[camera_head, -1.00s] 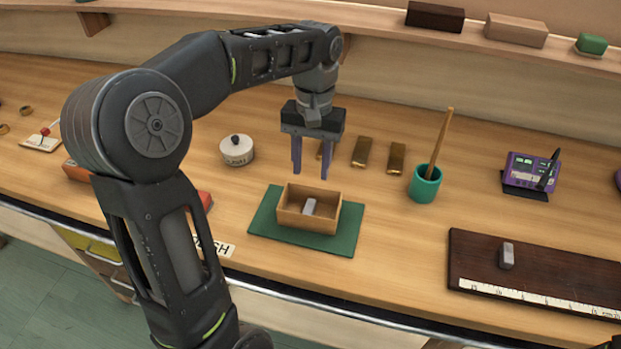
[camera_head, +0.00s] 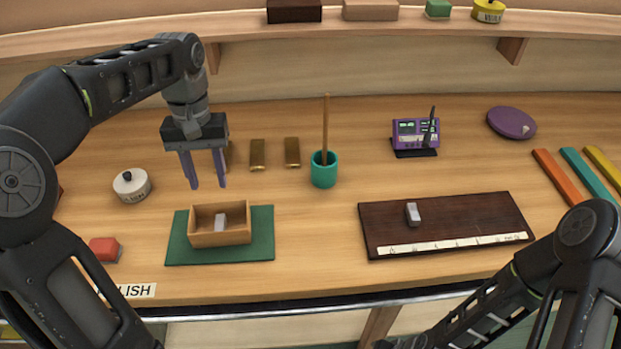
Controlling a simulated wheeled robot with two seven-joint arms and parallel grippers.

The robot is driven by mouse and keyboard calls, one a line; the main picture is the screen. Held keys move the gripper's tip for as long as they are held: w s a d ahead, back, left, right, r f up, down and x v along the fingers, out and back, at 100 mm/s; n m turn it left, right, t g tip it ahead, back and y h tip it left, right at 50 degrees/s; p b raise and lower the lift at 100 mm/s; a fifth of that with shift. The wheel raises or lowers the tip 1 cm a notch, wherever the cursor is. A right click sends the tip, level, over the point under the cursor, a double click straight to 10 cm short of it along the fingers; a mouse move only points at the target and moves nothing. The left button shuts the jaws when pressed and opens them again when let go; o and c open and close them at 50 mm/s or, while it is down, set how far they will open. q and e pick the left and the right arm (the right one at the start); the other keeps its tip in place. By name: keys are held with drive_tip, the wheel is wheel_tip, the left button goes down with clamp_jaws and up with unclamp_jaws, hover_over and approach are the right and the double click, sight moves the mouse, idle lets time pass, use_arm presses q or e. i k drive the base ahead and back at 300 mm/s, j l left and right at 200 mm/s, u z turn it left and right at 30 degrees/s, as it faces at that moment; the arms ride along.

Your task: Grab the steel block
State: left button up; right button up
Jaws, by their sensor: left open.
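A small light-grey block (camera_head: 220,223) lies inside an open wooden box (camera_head: 204,239) on a green mat (camera_head: 262,246). A second grey block (camera_head: 412,213) stands on a dark wooden board (camera_head: 470,220) to the right. Which of the two is steel I cannot tell from their looks. My left gripper (camera_head: 207,186) points down with its two purple fingers apart and empty. It hangs above the back left part of the box, clear of it. My right arm (camera_head: 545,270) comes in at the lower right; its fingers are outside the picture.
A teal cup (camera_head: 324,172) holding a stick and several brass bars (camera_head: 292,153) stand behind the box. A white lidded pot (camera_head: 132,186) and a red block (camera_head: 105,250) are to the left. Bare table lies between mat and board.

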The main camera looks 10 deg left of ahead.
sight(413, 216)
drive_tip(key=l+z, duration=0.2)
drive_tip(key=z, duration=0.2)
drive_tip(key=k+l+z, duration=0.1)
drive_tip(key=z, duration=0.3)
drive_tip(key=l+z, duration=0.4)
drive_tip(key=i+j, duration=0.05)
drive_tip(key=j, duration=0.05)
